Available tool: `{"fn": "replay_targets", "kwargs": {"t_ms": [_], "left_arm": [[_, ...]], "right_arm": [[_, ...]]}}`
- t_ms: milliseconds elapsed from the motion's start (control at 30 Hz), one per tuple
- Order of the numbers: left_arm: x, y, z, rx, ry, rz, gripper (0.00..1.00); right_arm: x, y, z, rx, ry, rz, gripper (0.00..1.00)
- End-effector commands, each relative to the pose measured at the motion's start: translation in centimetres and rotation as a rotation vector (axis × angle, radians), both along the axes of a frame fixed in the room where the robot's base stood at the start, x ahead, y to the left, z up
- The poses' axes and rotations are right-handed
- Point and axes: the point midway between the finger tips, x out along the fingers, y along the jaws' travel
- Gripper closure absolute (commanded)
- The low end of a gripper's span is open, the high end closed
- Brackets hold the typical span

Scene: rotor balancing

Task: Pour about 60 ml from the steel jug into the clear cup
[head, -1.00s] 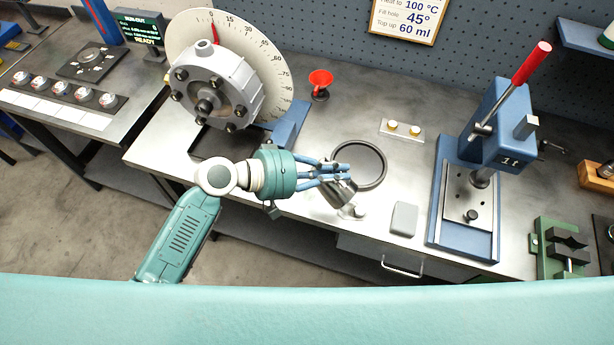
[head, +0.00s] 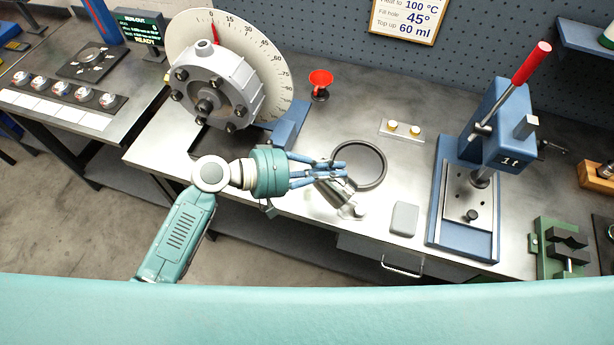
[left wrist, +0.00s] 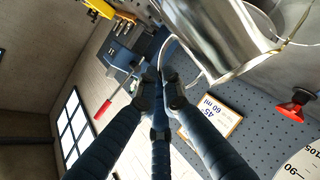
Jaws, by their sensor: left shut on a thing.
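The steel jug (head: 334,192) is held tilted over the bench, its lower end towards the bench's front. It also shows large at the top of the left wrist view (left wrist: 215,35). My left gripper (head: 338,171) is shut on the jug's handle, with its fingers closed together at the handle in the left wrist view (left wrist: 160,85). A small pale shape (head: 352,212) shows at the jug's lower end; I cannot tell if it is the clear cup or part of the jug. No liquid stream can be made out. My right gripper is not in view.
A dark ring (head: 384,165) lies on the bench just behind the jug. A grey block (head: 404,219) and a blue press (head: 466,200) stand to the right.

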Motion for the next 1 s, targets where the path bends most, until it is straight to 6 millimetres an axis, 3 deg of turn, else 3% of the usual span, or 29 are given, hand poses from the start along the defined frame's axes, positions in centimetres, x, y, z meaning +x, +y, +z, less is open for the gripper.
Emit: {"fn": "replay_targets", "kwargs": {"t_ms": [1000], "left_arm": [[0.29, 0.32, 0.48, -0.039, 0.022, 0.0, 1.0]], "right_arm": [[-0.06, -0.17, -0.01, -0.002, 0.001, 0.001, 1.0]]}}
